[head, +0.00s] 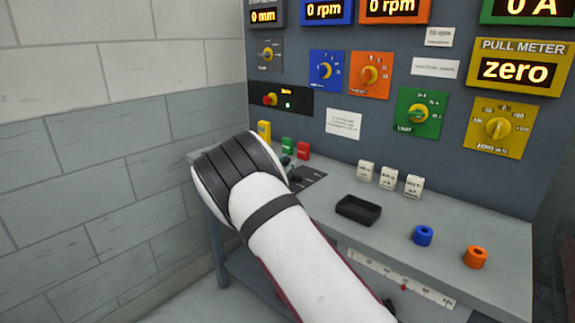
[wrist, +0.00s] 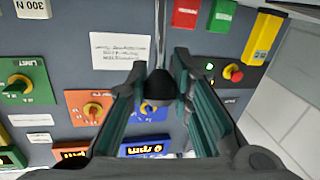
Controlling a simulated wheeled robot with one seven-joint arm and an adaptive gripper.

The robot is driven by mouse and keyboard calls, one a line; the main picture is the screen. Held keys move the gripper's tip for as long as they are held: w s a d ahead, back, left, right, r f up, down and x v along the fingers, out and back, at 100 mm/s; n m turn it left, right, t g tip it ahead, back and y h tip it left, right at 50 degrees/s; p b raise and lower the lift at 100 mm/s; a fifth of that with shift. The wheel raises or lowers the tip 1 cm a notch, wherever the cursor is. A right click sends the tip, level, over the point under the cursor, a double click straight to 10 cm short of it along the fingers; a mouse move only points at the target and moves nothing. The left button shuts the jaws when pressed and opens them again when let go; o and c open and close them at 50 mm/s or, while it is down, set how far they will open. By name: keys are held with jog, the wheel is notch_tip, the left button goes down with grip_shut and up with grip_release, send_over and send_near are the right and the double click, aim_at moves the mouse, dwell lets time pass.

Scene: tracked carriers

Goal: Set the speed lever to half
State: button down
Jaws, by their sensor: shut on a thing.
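In the wrist view, a lever with a round black knob (wrist: 160,86) on a thin metal rod (wrist: 161,35) stands between the two fingers of my gripper (wrist: 161,76). The fingers are closed in on both sides of the knob. In the head view my white arm covers most of the gripper and the lever. A dark plate with pale marks (head: 312,180) shows on the bench just right of my arm's end; its markings are too small to read. The lever's setting cannot be read.
A yellow block (head: 264,131), a green block (head: 288,146) and a red block (head: 303,150) stand at the bench's back left. Dials and displays fill the upright panel (head: 385,125).

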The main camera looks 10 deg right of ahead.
jog(key=w+d+g+y, duration=0.1)
jog(key=d+r+g+y+b, duration=0.1)
jog(key=shift+w+d+r+m+g, duration=0.1)
jog(key=shift+w+d+m+g, duration=0.1)
jog(key=shift+w+m+g, duration=0.15)
jog(key=shift+w+d+m+g+y+b, duration=0.35)
jog(key=shift+w+d+g+y, duration=0.35)
jog(key=shift+y, duration=0.5)
jog(key=shift+w+d+b, duration=0.15)
jog(key=shift+d+b, duration=0.2)
jog(key=shift+b, duration=0.3)
jog(key=shift+d, duration=0.15)
jog(key=shift+w+d, duration=0.1)
jog(key=c, duration=1.4)
grip_release()
jog(key=v, duration=1.2)
